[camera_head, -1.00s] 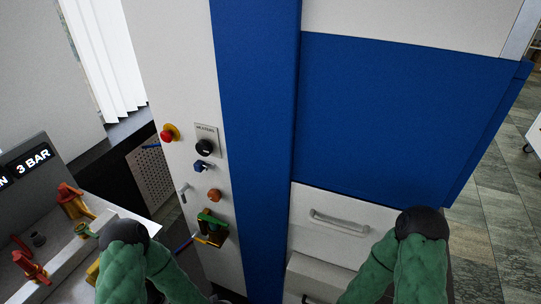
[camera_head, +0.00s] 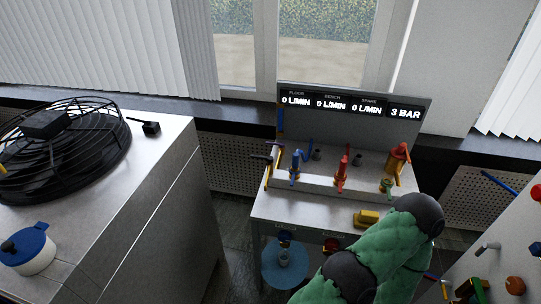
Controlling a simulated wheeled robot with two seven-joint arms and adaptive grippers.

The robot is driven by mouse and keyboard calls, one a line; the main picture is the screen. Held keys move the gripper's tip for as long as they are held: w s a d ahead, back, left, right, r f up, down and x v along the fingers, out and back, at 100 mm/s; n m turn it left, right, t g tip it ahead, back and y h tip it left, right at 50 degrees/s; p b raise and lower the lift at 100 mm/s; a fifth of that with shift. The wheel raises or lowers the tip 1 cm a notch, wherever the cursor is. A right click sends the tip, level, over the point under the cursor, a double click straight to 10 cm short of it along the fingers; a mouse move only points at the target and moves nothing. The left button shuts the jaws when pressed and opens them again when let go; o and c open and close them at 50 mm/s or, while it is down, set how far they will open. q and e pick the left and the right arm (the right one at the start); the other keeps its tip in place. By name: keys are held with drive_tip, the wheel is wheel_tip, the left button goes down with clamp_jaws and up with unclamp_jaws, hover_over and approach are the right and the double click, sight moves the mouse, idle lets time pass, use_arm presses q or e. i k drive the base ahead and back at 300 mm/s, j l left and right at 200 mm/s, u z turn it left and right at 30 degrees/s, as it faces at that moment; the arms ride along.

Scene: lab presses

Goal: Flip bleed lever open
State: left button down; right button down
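A steel bench (camera_head: 290,212) with a valve panel stands right of centre in the head view. On it are a blue-handled valve (camera_head: 295,165), a red-handled valve (camera_head: 341,172) and an orange-red valve (camera_head: 398,158) with a yellow part. A small green fitting (camera_head: 387,186) sits below the orange-red valve, and a yellow piece (camera_head: 366,218) lies at the front edge. I cannot tell which of these handles is the bleed lever. One of my green-sleeved arms covers the bench's lower right. Neither gripper shows in the frame.
A display board (camera_head: 350,105) reading flows and 3 BAR stands behind the bench. A steel cabinet (camera_head: 150,195) with a black fan (camera_head: 62,150) and a blue-lidded pot (camera_head: 30,250) fills the left. A white control panel (camera_head: 505,235) stands at right. Dark floor shows between cabinet and bench.

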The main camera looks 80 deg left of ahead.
sight(269, 159)
drive_tip(key=u, duration=2.65)
drive_tip(key=i+l, duration=0.1)
drive_tip(key=l, duration=0.3)
drive_tip(key=i+l+u, duration=0.1)
drive_tip(key=l, duration=0.7)
drive_tip(key=i+u, duration=0.05)
